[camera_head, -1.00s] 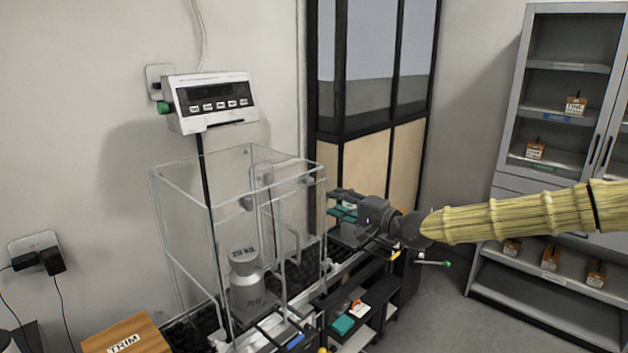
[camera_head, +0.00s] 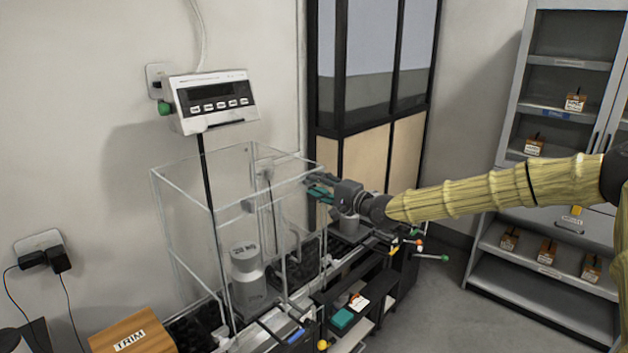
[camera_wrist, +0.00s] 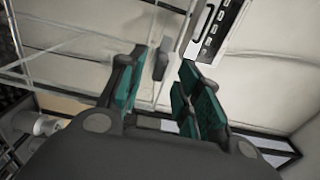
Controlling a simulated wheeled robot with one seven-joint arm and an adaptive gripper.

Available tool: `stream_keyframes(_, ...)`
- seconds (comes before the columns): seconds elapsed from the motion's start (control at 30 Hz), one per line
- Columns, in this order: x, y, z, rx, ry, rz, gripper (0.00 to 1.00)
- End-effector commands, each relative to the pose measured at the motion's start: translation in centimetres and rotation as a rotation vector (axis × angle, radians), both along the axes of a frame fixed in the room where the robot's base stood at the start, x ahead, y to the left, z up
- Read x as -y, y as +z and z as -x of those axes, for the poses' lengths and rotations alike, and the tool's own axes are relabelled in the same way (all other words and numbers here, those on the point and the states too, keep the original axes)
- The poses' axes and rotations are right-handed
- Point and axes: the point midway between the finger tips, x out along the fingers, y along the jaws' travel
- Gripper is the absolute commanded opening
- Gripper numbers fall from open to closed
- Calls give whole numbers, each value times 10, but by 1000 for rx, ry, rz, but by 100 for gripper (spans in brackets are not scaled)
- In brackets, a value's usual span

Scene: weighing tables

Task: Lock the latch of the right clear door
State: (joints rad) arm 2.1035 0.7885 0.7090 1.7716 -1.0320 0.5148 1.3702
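A clear box-shaped enclosure (camera_head: 180,175) stands on the bench. Its right clear door (camera_head: 308,225) faces my arm, and the panel looks closed, though its transparency makes this hard to tell. My gripper (camera_head: 318,187) is at the upper part of that right side, close to the panel. In the wrist view, my gripper (camera_wrist: 163,85) is open, with teal pads on both fingers. A small grey latch-like piece (camera_wrist: 161,62) shows beyond and between the fingertips, with gaps on both sides. Whether it is locked cannot be told. In the head view my gripper hides this spot.
A silver weight (camera_head: 247,277) stands inside the enclosure. A display unit (camera_head: 213,100) is mounted above it and also shows in the wrist view (camera_wrist: 212,30). A wooden TRIM box (camera_head: 133,333) is at front left. A cabinet (camera_head: 560,115) stands at right.

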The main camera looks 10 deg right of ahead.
Motion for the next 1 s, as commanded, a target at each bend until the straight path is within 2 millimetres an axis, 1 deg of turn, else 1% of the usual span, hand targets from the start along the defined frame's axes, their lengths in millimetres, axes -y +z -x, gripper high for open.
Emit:
stream_keyframes(0.03, -3, 1, -4, -1, 0, 1, 34)
stream_keyframes(0.2, -9, 1, -13, -1, 0, 1, 34)
stream_keyframes(0.57, -10, 0, -15, -1, -1, -1, 34)
stream_keyframes(0.7, -10, 0, -15, -1, -1, -1, 8)
stream_keyframes(0.73, -10, 0, -15, -1, -1, -1, 3)
stream_keyframes(0.77, -10, 0, -15, -1, -1, -1, 0)
stream_keyframes(1.0, -10, -1, -15, 2, -1, 5, 0)
